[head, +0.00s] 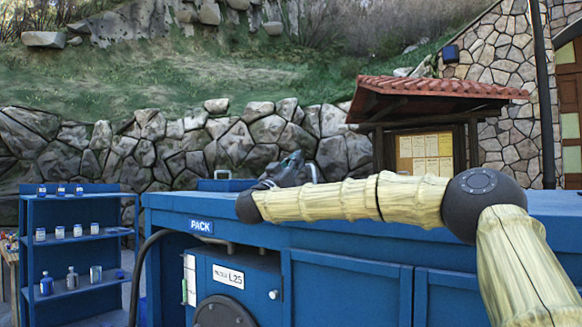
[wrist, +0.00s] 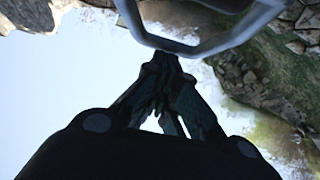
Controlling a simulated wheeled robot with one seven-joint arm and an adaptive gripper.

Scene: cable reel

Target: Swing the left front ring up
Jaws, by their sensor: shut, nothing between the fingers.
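A grey, rounded metal loop (wrist: 203,47), which looks like a ring, spans the top of the wrist view. I cannot tell from the frames whether it is the left front ring. My gripper (wrist: 165,60) is shut and empty, its dark fingertips together just below the loop's curved edge. I cannot tell whether they touch it. In the head view my gripper (head: 298,164) is a dark shape above the blue cabinet top, at the far end of my arm. No ring can be made out clearly there.
The long blue cabinet (head: 345,290) marked PACK fills the front. A blue shelf (head: 85,245) with bottles and jars stands at left. A small blue raised part (head: 225,185) stands at the cabinet's back. A roofed notice board (head: 425,150) and stone wall lie behind.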

